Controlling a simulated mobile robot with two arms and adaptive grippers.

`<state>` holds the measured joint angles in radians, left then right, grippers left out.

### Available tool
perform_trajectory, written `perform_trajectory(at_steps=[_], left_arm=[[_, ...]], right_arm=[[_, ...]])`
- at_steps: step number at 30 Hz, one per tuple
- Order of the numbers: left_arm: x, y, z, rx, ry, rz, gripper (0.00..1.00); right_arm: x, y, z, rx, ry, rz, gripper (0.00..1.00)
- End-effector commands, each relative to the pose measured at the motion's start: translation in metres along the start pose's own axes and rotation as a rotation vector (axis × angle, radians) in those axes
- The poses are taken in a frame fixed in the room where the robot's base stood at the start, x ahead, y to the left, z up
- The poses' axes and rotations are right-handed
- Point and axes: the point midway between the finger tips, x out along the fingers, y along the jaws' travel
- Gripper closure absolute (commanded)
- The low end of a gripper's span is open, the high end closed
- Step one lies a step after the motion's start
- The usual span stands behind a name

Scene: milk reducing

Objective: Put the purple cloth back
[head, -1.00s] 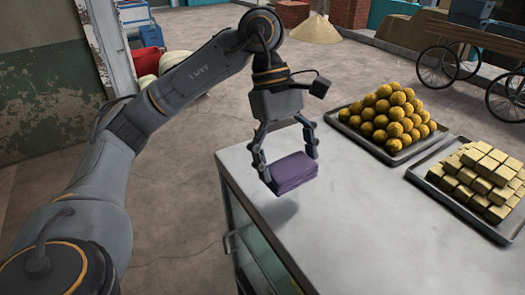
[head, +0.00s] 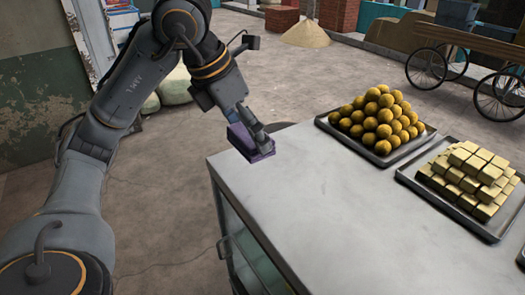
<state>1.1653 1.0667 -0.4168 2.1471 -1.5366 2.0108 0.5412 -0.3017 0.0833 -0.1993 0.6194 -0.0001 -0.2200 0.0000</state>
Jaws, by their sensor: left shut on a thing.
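The folded purple cloth (head: 249,142) is in the head view at the far left corner of the grey-white counter top (head: 300,195). My left gripper (head: 260,135) is shut on the cloth from above, and its fingers hide part of it. The cloth is at or just above the counter's corner edge; I cannot tell whether it touches the top. My right gripper is not in view.
A tray of round yellow balls (head: 380,118) stands on the counter's far side. A tray of stacked pale yellow blocks (head: 468,180) stands to its right. The counter's middle and front are bare. A wheeled cart (head: 465,60) stands behind on the floor.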

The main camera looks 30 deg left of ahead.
Motion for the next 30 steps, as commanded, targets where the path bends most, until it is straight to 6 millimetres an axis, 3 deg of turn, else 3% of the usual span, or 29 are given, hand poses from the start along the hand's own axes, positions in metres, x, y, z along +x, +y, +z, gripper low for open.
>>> perform_trajectory(at_steps=[6,12,21,30], left_arm=[[0.036,0.037,0.028,-0.004,0.008,-0.004,0.41],[0.079,0.055,0.034,0.001,0.006,-0.004,0.41],[0.106,0.068,0.038,0.001,0.005,-0.003,0.41],[0.133,0.069,0.027,0.003,0.001,-0.001,0.41]], right_arm=[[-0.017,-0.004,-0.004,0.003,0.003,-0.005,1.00],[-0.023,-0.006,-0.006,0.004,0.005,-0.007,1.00],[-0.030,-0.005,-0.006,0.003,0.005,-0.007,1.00],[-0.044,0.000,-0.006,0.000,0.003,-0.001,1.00]])
